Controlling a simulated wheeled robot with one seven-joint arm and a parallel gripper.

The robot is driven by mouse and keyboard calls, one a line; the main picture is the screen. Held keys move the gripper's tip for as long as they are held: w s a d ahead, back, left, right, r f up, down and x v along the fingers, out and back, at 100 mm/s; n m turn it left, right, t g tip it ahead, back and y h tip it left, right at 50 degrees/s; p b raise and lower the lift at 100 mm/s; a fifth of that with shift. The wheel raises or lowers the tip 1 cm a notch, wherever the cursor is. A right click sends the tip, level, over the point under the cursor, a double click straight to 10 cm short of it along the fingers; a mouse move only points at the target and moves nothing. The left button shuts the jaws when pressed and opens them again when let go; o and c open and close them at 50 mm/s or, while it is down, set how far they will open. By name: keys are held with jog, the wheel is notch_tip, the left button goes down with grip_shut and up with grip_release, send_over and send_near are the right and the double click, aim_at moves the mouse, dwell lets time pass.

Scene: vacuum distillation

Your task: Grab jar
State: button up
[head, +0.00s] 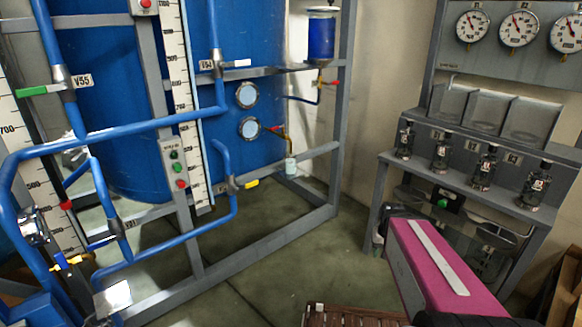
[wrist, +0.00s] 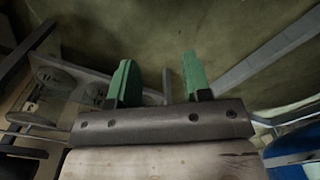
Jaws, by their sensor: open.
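Several small dark glass jars with labels stand in a row on the grey shelf at the right of the head view; the leftmost jar (head: 404,141) and the rightmost jar (head: 536,184) are upright.
The grey rack (head: 455,190) carries gauges, bins and the jar shelf. The blue tank (head: 110,110) stands in a grey frame with blue pipes (head: 130,133) at left. Open floor (head: 265,275) lies between frame and rack. Part of a grey rack (wrist: 90,82) shows in the wrist view.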

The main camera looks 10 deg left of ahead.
jog(key=shift+o, duration=0.3)
jog(key=o, duration=0.5)
jog(key=shift+w, duration=0.15)
jog(key=shift+o, duration=1)
jog(key=w+a+t, duration=0.4)
jog(key=w+a, duration=0.1)
jog(key=w, duration=0.6)
jog(key=shift+n, duration=0.3)
jog(key=n+t+y, duration=0.5)
jog(key=t+y, duration=0.3)
jog(key=t, duration=0.4)
send_near(292, 159)
jog(key=w, duration=0.2)
jog(key=shift+a+x, duration=0.2)
jog(key=shift+x, duration=2.5)
jog(key=shift+a+x, duration=0.15)
jog(key=shift+x, duration=2.6)
